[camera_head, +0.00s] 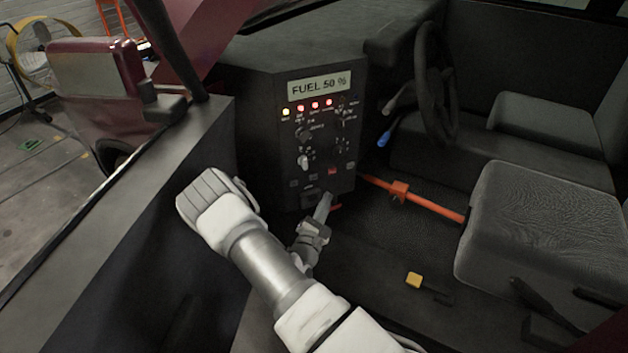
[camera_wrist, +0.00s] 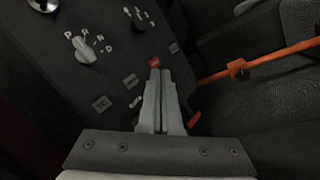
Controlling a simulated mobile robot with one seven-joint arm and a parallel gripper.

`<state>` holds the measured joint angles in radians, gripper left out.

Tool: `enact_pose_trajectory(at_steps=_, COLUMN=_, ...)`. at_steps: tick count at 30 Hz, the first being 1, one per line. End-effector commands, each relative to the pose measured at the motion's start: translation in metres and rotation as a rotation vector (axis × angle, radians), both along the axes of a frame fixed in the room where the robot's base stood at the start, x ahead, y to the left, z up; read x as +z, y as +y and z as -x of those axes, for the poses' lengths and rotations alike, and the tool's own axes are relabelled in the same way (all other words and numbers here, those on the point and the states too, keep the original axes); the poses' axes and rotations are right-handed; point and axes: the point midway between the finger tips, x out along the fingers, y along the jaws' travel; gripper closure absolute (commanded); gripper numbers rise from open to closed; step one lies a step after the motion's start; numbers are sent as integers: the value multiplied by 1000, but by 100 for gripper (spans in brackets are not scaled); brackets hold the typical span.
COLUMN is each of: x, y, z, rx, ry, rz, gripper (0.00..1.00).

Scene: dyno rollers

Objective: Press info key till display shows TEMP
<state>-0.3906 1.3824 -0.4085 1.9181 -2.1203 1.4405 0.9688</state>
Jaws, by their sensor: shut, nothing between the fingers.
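The dashboard panel (camera_head: 318,150) stands in the middle of the head view. Its display (camera_head: 319,85) reads "FUEL 50 %". Low on the panel is a row of small square keys, one of them a red key (camera_head: 332,171). The wrist view also shows the red key (camera_wrist: 154,62), a key marked TC (camera_wrist: 102,103) and other dark keys whose lettering is too small to read surely. I cannot tell which is the info key. My gripper (camera_head: 328,197) is shut and empty just below the panel's keys. In the wrist view its fingertips (camera_wrist: 160,72) appear just below the red key; contact cannot be told.
A gear selector knob (camera_wrist: 85,50) sits above the keys. An orange bar (camera_head: 430,200) runs right from the panel. A steering wheel (camera_head: 437,85) and seat (camera_head: 530,220) are at right; the door sill (camera_head: 130,210) is at left.

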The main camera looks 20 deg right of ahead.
Motion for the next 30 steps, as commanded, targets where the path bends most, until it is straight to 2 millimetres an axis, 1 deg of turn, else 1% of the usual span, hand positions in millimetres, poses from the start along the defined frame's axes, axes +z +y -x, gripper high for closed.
enact_pose_trajectory(at_steps=1, x=-3, y=0, z=-8, rx=0, ry=-4, rz=-1, gripper=100)
enact_pose_trajectory(at_steps=6, x=-2, y=1, z=-32, rx=1, ry=-3, rz=0, gripper=100)
enact_pose_trajectory(at_steps=9, x=-2, y=2, z=-44, rx=0, ry=-2, rz=1, gripper=100)
enact_pose_trajectory(at_steps=13, x=-1, y=2, z=-54, rx=0, ry=-2, rz=0, gripper=100)
enact_pose_trajectory(at_steps=18, x=0, y=3, z=-59, rx=0, ry=0, rz=2, gripper=100)
enact_pose_trajectory(at_steps=30, x=0, y=3, z=-59, rx=0, ry=1, rz=1, gripper=100)
